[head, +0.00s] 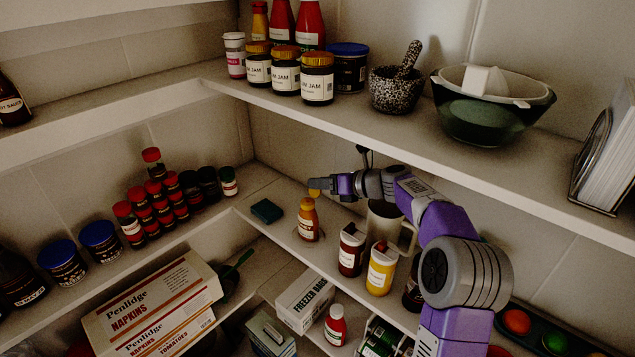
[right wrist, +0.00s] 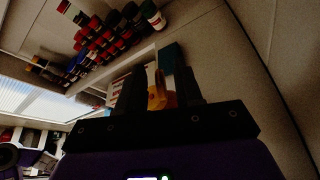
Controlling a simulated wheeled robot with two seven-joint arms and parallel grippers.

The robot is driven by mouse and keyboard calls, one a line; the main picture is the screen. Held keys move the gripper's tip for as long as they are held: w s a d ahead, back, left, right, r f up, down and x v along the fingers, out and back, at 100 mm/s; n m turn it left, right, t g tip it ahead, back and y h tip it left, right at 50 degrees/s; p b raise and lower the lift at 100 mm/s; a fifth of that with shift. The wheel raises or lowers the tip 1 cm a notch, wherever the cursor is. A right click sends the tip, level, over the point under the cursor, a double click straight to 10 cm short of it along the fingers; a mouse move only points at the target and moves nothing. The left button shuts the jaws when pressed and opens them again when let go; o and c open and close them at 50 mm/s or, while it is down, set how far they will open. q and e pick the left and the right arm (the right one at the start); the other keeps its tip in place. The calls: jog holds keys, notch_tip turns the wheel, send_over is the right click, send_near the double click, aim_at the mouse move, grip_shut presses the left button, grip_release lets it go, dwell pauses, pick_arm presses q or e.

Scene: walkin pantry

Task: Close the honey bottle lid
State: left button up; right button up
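The honey bottle (head: 307,222) stands upright on the middle shelf near the corner, amber with a pale label. Its yellow flip lid (head: 314,192) looks raised above the orange cap. My right gripper (head: 318,185) is right at the lid, its arm coming in from the right. In the right wrist view the two dark fingers (right wrist: 160,88) are apart, and the yellow lid (right wrist: 157,92) shows between them. I cannot tell whether a finger touches it. The bottle's body is mostly hidden there. My left gripper is not in view.
A dark teal box (head: 266,211) lies left of the bottle. The upper shelf (head: 350,120) overhangs behind. Stacked spice jars (head: 150,205) stand farther left.

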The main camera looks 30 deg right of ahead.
aim_at(311, 199)
jog(key=shift+x, duration=0.85)
jog(key=shift+s, duration=0.1)
grip_shut()
jog(key=shift+a+r, duration=0.15)
jog(key=shift+s+a+r+n+h+b, duration=0.1)
jog(key=shift+a+n+h+b, duration=0.2)
jog(key=shift+n, duration=0.2)
jog(key=shift+s+a+n+h+b, duration=0.1)
jog(key=shift+n+h+b, duration=0.1)
jog(key=shift+n+h, duration=0.25)
jog(key=shift+s+a+n+t+h+b, duration=0.15)
jog(key=shift+a+n+t+h+b, duration=0.25)
jog(key=shift+n+b, duration=0.3)
jog(key=shift+s+a+n+t+h+b, duration=0.15)
jog(key=shift+a+n+t+h+b, duration=0.1)
jog(key=shift+n+h+b, duration=0.4)
